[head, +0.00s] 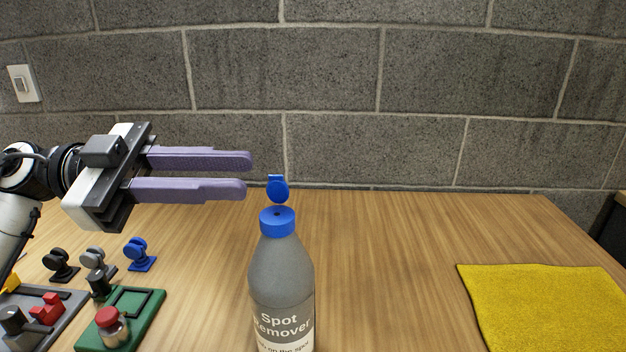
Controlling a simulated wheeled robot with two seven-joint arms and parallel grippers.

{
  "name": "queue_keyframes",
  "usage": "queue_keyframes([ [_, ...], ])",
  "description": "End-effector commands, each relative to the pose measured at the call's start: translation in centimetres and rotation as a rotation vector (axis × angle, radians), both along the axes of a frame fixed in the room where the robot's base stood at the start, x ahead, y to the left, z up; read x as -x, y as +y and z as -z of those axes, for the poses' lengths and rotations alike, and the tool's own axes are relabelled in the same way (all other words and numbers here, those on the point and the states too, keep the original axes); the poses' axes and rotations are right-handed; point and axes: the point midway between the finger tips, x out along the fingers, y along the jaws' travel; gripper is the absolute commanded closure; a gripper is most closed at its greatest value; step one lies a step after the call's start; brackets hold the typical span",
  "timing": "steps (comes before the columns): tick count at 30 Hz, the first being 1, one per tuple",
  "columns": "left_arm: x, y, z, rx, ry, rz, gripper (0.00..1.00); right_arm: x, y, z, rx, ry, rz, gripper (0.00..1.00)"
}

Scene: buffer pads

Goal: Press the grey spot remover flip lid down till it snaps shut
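My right gripper is not in view.
A yellow cloth (545,306) lies at the right. At the lower left are a green tray (150,325) with a red-topped item (107,318), a grey tray (62,325) and several small knobs, one blue (139,255). A block wall stands behind.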

Motion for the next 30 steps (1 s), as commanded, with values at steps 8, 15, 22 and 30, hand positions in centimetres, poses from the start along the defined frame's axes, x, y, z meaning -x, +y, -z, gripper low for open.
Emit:
queue_keyframes([
  [8,0.1,-4.3,-0.1,-0.001,0.0,0.007,0.77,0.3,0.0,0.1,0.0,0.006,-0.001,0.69],
  [15,0.0,-8.3,-0.1,0.0,0.0,0.004,0.77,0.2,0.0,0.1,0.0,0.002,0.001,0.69],
  [22,-0.1,-10.0,0.0,-0.001,0.001,0.003,0.77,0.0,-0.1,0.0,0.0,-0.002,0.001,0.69],
  [30,-0.1,-10.0,0.0,-0.002,0.0,0.002,0.79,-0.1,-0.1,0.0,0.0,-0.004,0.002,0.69],
])
